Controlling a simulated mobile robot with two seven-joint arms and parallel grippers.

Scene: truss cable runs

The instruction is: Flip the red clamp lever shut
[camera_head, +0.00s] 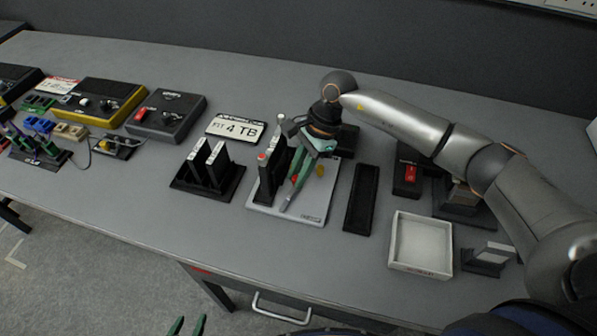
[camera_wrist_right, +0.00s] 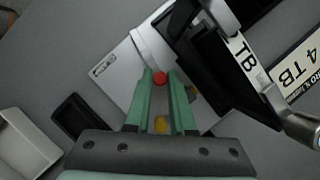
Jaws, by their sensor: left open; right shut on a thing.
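The clamp lever's red knob (camera_wrist_right: 160,78) is between my right gripper's green fingertips in the right wrist view. In the head view a bit of red shows between the fingers, and the lever's grey metal arm (camera_head: 287,202) slants down in front of them. My right gripper (camera_head: 296,182) is shut on the knob, above the light grey plate (camera_head: 315,207); it also shows in the right wrist view (camera_wrist_right: 162,80). The lever's pivot is hard to make out. My left gripper (camera_head: 187,325) is open and empty at the bottom edge, away from the table.
A dark upright unit (camera_head: 268,180) with a red tip stands on the plate, left of my right gripper. A two-slot black rack (camera_head: 207,178), a "4 TB" sign (camera_head: 236,129), a black tray (camera_head: 361,198) and a white bin (camera_head: 420,262) surround it. The front table strip is clear.

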